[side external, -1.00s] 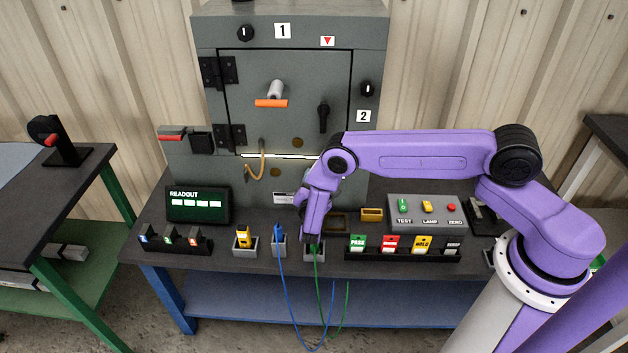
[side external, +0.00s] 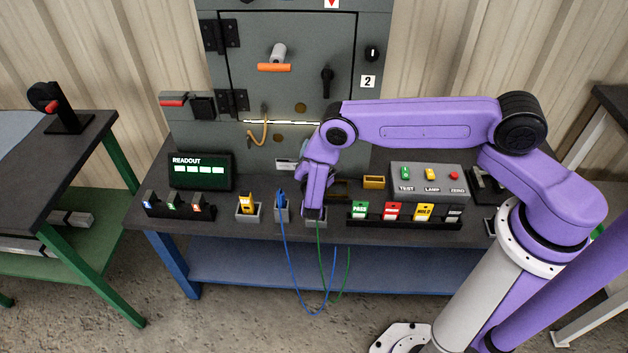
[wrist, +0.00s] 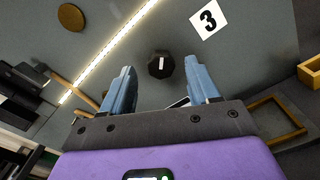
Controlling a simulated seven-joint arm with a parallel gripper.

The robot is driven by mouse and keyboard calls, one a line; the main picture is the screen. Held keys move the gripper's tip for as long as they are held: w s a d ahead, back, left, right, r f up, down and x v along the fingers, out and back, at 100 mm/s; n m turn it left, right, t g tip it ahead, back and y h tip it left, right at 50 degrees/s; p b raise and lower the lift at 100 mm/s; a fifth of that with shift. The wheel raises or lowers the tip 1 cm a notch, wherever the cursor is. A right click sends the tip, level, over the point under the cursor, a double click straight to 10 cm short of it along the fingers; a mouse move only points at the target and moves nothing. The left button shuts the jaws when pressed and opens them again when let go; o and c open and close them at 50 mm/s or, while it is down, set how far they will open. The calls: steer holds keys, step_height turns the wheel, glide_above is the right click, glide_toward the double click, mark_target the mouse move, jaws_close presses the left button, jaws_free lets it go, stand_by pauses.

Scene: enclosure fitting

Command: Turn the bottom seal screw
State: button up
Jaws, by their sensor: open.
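The bottom seal screw is a black faceted knob (wrist: 161,65) with a short white mark, on the grey cabinet face beside the label 3 (wrist: 208,19). The mark runs roughly up and down in the wrist view. My gripper (wrist: 162,77) is open, with one blue finger to the left of the knob and one to the right. The knob shows in the gap around fingertip level, with no visible contact; the remaining depth cannot be told. The grey cabinet (side external: 290,75) stands at the back of the bench.
A yellow-framed tray (wrist: 276,128) is at the right. A readout box (side external: 201,171), a button box (side external: 429,180) and hanging blue cable (side external: 288,260) crowd the bench.

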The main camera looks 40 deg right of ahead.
steer(key=v, duration=1.4)
steer(key=shift+s+a, duration=0.2)
steer(key=shift+s, duration=0.05)
steer(key=shift+r, duration=0.15)
steer(key=s+d+r+m+g+y, duration=0.1)
steer(key=s+r+m+g, duration=0.25)
steer(key=r, duration=0.45)
steer(key=s+d+r+m+g+y, duration=0.1)
steer(key=s+r+m+g, duration=0.3)
steer(key=r, duration=0.5)
steer(key=s+d+r+g+y, duration=0.2)
steer(key=s+r+y, duration=0.3)
steer(key=s, duration=0.5)
steer(key=s+d+r+g+y, duration=0.3)
steer(key=s+r+y, duration=0.3)
steer(key=s, duration=0.5)
steer(key=shift+m, duration=0.45)
steer(key=shift+d+r, duration=0.1)
steer(key=shift+d, duration=0.05)
